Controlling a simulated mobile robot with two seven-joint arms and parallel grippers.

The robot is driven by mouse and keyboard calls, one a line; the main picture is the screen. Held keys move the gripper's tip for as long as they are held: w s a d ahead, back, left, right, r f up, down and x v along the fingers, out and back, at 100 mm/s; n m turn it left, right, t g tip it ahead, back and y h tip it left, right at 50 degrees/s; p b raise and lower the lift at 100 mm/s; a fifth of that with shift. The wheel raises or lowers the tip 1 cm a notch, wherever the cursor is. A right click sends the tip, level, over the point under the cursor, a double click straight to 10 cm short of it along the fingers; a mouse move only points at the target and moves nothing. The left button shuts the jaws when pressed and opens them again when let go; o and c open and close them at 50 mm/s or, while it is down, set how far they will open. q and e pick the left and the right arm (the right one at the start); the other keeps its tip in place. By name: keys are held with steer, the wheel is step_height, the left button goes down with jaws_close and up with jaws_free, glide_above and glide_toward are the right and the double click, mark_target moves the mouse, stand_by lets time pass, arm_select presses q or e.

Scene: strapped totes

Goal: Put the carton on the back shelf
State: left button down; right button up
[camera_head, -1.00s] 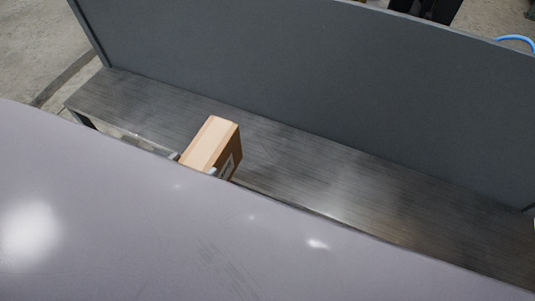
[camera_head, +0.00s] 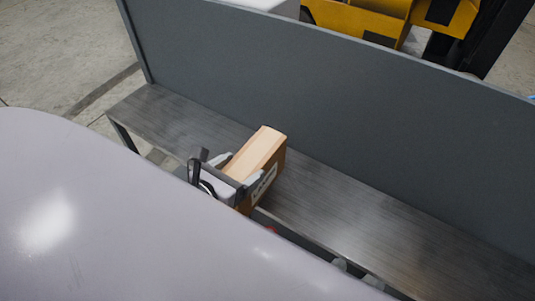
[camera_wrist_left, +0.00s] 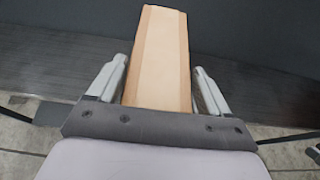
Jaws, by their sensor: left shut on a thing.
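The brown carton (camera_head: 259,149) has a paler strip along its top and a white label on its side. My left gripper (camera_head: 237,170) is shut on its near end, one finger on each side. In the left wrist view the carton (camera_wrist_left: 162,60) points straight away between the fingers of the gripper (camera_wrist_left: 160,88). The back shelf (camera_head: 330,210) is a long dark grained board. The carton is over its front part; I cannot tell whether it touches the board. Two small grey tips, perhaps my right gripper (camera_head: 356,273), peek out lower right, mostly hidden.
A tall grey panel (camera_head: 330,100) rises along the shelf's rear edge. The shelf is bare to the left and right of the carton. Behind the panel are a yellow machine (camera_head: 365,18) and a white object (camera_head: 268,5). A small red spot shows below the carton.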

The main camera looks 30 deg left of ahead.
mark_target(262, 146)
arm_select(q)
steer(key=w, duration=1)
steer(key=shift+w+d+r+p, duration=0.1)
steer(key=shift+d+r+p, duration=0.15)
steer(key=shift+p, duration=0.15)
steer(key=shift+w+f, duration=0.3)
steer(key=shift+f, duration=0.65)
step_height(262, 146, down, 5)
steer(key=shift+b, duration=0.9)
steer(key=shift+w+f, duration=0.1)
steer(key=shift+w, duration=0.1)
steer(key=shift+f, duration=0.15)
jaws_free()
steer(key=shift+s+f, duration=0.15)
